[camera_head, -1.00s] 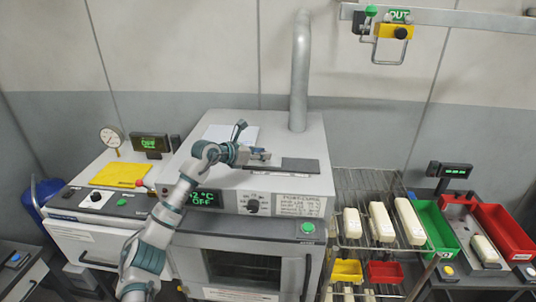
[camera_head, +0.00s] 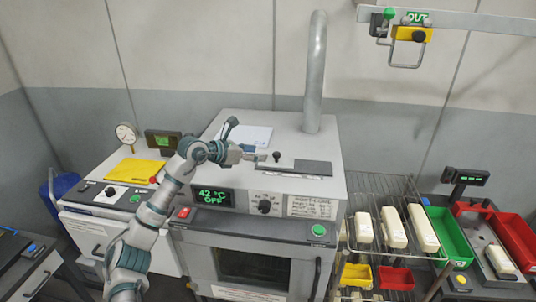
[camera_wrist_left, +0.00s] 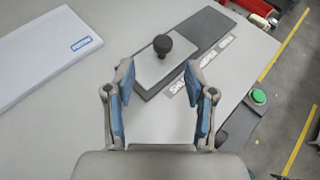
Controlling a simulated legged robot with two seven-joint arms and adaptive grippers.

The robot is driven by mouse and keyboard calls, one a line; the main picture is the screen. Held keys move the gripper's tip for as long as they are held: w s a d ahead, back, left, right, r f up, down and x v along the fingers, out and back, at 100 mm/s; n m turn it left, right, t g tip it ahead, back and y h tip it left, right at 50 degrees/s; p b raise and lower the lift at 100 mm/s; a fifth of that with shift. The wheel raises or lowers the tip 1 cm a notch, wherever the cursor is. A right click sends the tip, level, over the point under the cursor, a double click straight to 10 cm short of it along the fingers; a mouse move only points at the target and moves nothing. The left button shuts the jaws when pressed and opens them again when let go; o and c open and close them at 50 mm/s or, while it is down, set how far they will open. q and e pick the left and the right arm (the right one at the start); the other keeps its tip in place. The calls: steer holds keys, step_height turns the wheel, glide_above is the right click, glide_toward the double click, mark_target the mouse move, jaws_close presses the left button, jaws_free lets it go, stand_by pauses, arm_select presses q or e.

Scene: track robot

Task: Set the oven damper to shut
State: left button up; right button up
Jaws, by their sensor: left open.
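The oven damper is a flat slide on top of the oven (camera_head: 280,194), with a black knob (camera_head: 276,156) on a light plate and a dark grey track (camera_head: 313,168). In the left wrist view the knob (camera_wrist_left: 162,45) stands upright, beyond the fingertips and roughly centred between them. Labels (camera_wrist_left: 208,62) run along the track; the nearest seems to read SHUT, and the plate lies near that end. My left gripper (camera_head: 258,156) is open and empty, just left of the knob in the head view. It also shows open in the left wrist view (camera_wrist_left: 158,72). My right gripper is not in view.
A white booklet (camera_head: 247,136) lies on the oven top behind my left gripper. A vertical pipe (camera_head: 314,75) rises at the back. The oven display (camera_head: 212,197) reads 42 °C OFF. A wire rack (camera_head: 375,195) with pale blocks stands to the right.

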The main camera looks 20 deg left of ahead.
arm_select(q)
steer(key=v, duration=0.4)
steer(key=shift+a+f, duration=0.15)
steer(key=shift+a, duration=0.25)
steer(key=shift+s+a, duration=0.1)
steer(key=shift+a, duration=0.15)
steer(key=shift+d, duration=0.35)
